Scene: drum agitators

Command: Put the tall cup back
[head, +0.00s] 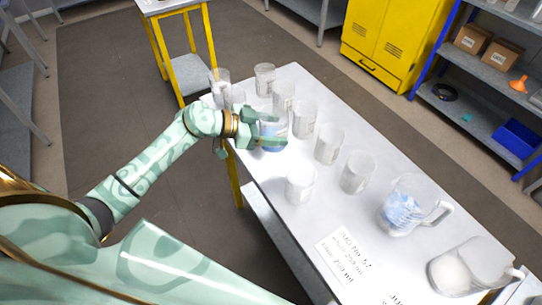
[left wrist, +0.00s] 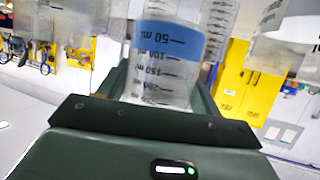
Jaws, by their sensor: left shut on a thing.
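A clear cup with a blue band (head: 271,131) is between the fingers of my left gripper (head: 279,130), which is shut on it near the table's left side. In the left wrist view the cup (left wrist: 165,62) shows dark millilitre marks, with the blue band near its top. I cannot tell whether its base touches the table. Several other clear cups stand on the white table (head: 262,178), including one (head: 300,184) nearer me and one (head: 265,79) at the far end. I cannot tell which is the tall cup. My right gripper is not in view.
A clear jug with blue contents (head: 403,212) and a jug with white contents (head: 450,275) stand at the near right. A printed card (head: 345,253) lies on the table. Cups stand close around my left gripper. A yellow cabinet (head: 392,42) stands behind.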

